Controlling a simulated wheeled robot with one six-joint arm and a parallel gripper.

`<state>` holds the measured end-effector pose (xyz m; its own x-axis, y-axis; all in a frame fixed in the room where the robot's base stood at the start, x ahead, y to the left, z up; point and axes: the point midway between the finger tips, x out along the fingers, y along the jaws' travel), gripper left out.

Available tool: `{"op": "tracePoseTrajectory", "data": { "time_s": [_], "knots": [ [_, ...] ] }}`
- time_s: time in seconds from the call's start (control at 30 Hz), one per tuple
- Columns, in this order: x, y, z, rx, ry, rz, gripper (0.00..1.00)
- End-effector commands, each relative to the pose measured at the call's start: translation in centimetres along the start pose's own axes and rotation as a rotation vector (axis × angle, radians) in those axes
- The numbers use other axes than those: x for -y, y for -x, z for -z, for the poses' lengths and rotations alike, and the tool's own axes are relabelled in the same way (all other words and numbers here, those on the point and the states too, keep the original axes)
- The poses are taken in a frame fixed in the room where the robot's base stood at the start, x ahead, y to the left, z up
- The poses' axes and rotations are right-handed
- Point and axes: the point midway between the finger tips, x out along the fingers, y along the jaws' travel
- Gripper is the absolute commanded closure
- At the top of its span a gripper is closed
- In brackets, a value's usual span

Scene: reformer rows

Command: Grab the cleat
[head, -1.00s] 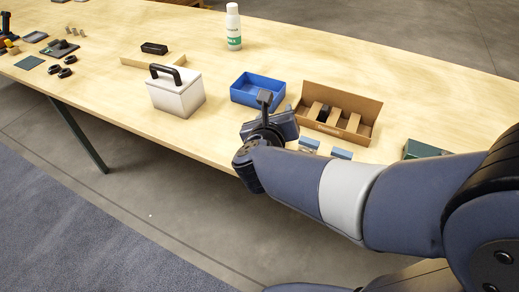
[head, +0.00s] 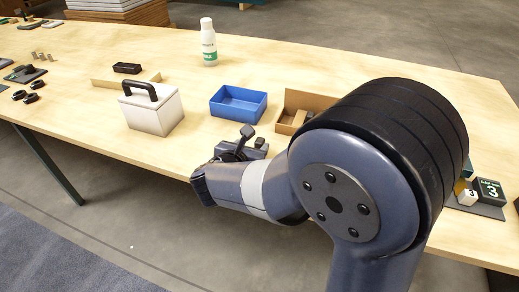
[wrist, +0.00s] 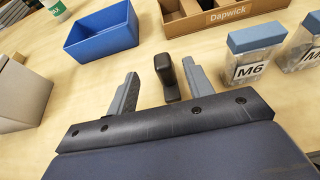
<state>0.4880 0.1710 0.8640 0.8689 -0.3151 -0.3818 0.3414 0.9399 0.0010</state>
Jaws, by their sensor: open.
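A small black piece (wrist: 168,82), which looks like the cleat, is on the wooden table in the wrist view. It shows between the two grey fingers of my gripper (wrist: 160,70), which are spread apart on either side of it. I cannot tell whether the fingers are low enough to surround it or are still above it. My gripper (head: 248,140) is near the table's front edge in the head view, in front of the blue bin. The cleat cannot be made out in the head view, where my arm and gripper cover that area.
A blue bin (wrist: 104,38) lies ahead to the left, and a cardboard tray (wrist: 222,17) ahead. A blue-lidded M6 container (wrist: 250,70) stands close on the right, with another beside it. A white box (head: 152,112) with a black handle stands left; a white bottle (head: 208,47) stands behind.

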Motion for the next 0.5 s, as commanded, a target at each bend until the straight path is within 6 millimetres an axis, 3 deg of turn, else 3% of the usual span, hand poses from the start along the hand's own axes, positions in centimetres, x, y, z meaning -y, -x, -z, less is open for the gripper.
{"op": "tracePoseTrajectory", "data": {
  "time_s": [0.23, 0.5],
  "knots": [
    [0.2, -3.7, 0.2, -0.001, 0.000, 0.004, 0.51],
    [0.2, -4.3, 0.1, 0.000, 0.001, 0.000, 0.51]
  ]
}}
